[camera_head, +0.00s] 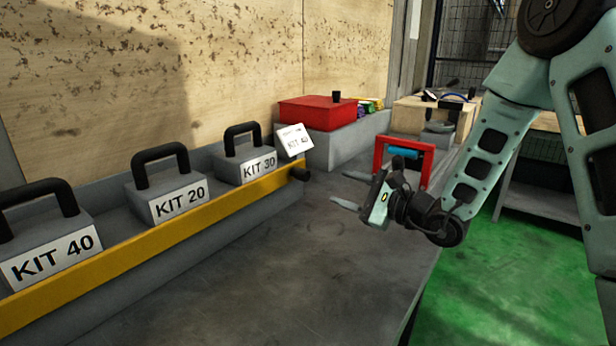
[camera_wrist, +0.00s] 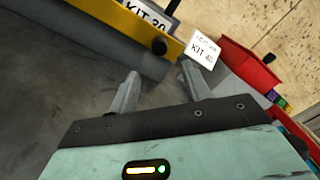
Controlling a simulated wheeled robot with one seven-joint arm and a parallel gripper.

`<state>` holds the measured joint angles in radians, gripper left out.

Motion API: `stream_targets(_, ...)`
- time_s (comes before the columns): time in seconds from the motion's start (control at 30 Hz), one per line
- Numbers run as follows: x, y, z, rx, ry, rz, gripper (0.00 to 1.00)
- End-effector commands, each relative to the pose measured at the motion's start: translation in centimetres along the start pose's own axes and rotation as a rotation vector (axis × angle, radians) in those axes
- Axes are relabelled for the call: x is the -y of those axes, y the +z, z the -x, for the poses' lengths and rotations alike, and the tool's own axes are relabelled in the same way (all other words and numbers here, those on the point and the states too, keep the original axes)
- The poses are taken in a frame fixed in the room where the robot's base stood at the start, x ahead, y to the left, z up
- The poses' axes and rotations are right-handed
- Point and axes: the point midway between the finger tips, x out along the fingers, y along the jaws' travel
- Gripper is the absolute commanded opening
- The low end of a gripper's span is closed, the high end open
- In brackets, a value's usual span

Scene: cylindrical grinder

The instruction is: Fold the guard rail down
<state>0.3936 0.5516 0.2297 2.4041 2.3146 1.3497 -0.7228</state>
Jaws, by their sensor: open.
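The yellow guard rail (camera_head: 150,248) runs along the front of the grey kit rack at the left, across the lower front of the kits. A dark knob (camera_head: 300,174) sits at its right end. In the wrist view the rail (camera_wrist: 130,33) crosses the top left, with its knob (camera_wrist: 159,46) just beyond my fingers. My gripper (camera_head: 354,184) is open and empty above the grey bench, to the right of the knob and apart from it. In the wrist view both fingertips (camera_wrist: 158,72) are spread, with nothing between them.
A tilted KIT 40 card (camera_head: 294,140) is by the rack's end. A red box (camera_head: 318,112) and red frame (camera_head: 378,152) stand farther back. The bench front (camera_head: 260,285) is clear.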

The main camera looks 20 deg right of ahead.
Motion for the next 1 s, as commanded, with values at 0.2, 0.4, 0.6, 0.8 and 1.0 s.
stream_targets(0.2, -0.1, 0.1, -4.7, 0.003, 0.003, -0.001, 0.48)
stream_targets(0.4, -0.1, 0.1, -8.3, 0.002, 0.001, -0.001, 0.48)
stream_targets(0.6, -0.1, 0.1, -10.2, 0.000, 0.002, -0.001, 0.48)
stream_targets(0.8, 0.0, 0.1, -10.7, 0.001, 0.001, -0.001, 0.48)
stream_targets(1.0, -0.1, 0.0, -10.7, 0.000, 0.001, -0.001, 0.37)
